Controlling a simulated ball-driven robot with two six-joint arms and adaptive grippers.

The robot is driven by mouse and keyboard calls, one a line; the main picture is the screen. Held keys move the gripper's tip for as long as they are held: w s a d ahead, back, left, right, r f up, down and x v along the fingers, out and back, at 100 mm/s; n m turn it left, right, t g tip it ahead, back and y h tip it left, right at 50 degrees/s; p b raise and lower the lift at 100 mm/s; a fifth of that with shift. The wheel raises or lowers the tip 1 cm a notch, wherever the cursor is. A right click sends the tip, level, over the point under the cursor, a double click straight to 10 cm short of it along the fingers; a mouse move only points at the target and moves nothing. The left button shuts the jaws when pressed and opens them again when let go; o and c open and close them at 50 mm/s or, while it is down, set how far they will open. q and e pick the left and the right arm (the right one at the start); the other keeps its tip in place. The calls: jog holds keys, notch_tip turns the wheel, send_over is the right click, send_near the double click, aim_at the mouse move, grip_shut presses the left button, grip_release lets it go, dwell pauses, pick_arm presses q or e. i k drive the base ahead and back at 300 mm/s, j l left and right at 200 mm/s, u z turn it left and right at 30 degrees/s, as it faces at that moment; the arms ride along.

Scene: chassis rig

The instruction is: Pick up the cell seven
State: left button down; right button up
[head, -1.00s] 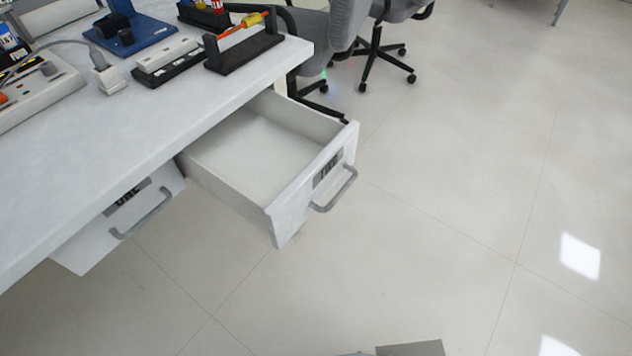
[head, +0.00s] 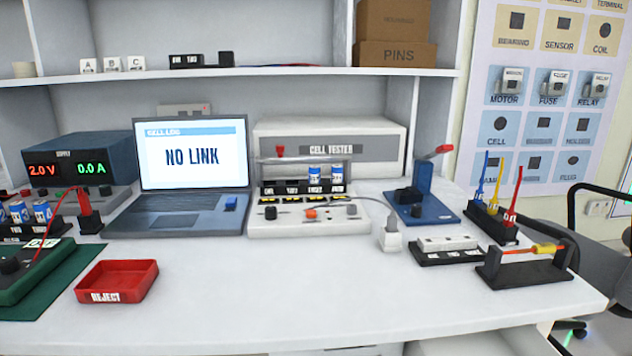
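Two blue-and-white cells, a left one (head: 315,175) and a right one (head: 337,174), stand upright side by side in the rack of the cell tester (head: 308,217), at the middle of the bench. More blue-and-white cells (head: 42,213) stand in a dark holder at the far left, partly cut off by the picture edge. The markings on the tester cells are too small to read, so I cannot tell which one is cell seven. Neither of my grippers is in view.
A red REJECT tray (head: 117,283) sits empty at the front left, beside a green mat (head: 75,268). A laptop (head: 190,175) reading NO LINK stands behind it. A blue fixture (head: 425,205) and black holders (head: 525,268) stand right. The front middle bench (head: 300,295) is clear.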

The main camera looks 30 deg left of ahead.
aim_at(314, 171)
jog(key=l+u, duration=0.1)
jog(key=u, duration=0.3)
jog(key=l+u, duration=0.15)
jog(key=u, duration=0.3)
jog(key=k+u, duration=0.1)
jog(key=u, duration=0.3)
jog(key=l+u, duration=0.15)
jog(key=u, duration=0.25)
jog(key=k+u, duration=0.15)
jog(key=u, duration=0.3)
